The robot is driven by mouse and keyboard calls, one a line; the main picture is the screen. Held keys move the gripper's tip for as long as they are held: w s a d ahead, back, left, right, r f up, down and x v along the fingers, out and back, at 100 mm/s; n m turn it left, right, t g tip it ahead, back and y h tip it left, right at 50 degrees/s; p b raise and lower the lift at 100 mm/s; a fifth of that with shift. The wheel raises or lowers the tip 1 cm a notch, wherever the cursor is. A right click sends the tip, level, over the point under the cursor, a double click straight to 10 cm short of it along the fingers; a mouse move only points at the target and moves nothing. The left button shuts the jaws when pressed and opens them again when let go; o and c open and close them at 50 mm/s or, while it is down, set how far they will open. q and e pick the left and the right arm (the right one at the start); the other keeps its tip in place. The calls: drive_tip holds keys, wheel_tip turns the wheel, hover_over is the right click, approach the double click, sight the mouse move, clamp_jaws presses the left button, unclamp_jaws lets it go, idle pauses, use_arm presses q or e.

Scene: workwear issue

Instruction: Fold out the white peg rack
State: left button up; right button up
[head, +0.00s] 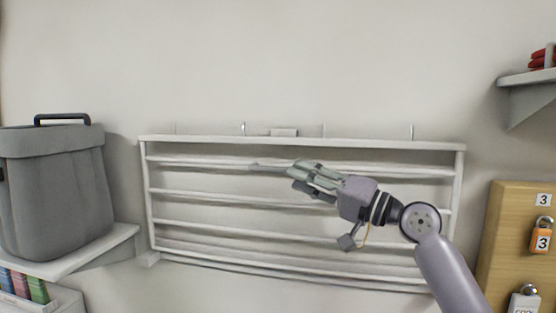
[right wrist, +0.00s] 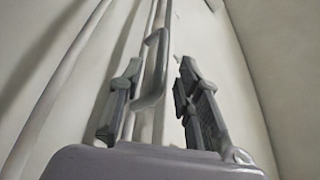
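The white peg rack (head: 300,143) is mounted on the wall in the middle of the head view, with several horizontal rails between two side posts. It lies flat or nearly flat against the wall. My right gripper (head: 297,175) is in front of its upper rails, pointing left. In the right wrist view the two dark fingers (right wrist: 160,105) stand apart. A grey loop handle (right wrist: 152,75) on a pale rail shows between and beyond them, nearer the left finger. I cannot tell whether the finger touches it. My left gripper is out of view.
A grey lidded bin (head: 55,185) stands on a white wall shelf (head: 85,255) at the left, close to the rack. A wooden board with padlocks (head: 510,235) is at the right, below another shelf (head: 530,85). The wall above the rack is mostly bare.

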sight(278, 170)
drive_tip(key=p+x, duration=0.1)
drive_tip(key=x, duration=0.4)
drive_tip(key=shift+a+r+p, duration=0.2)
drive_tip(key=shift+p, duration=0.2)
drive_tip(key=shift+w+a+f, duration=0.1)
drive_tip(key=shift+w+a, duration=0.2)
drive_tip(key=shift+w, duration=0.1)
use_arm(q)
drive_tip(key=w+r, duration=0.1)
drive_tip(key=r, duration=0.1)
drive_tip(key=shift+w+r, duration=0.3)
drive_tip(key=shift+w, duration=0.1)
use_arm(e)
drive_tip(key=c, duration=0.4)
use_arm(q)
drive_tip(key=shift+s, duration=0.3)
use_arm(e)
clamp_jaws()
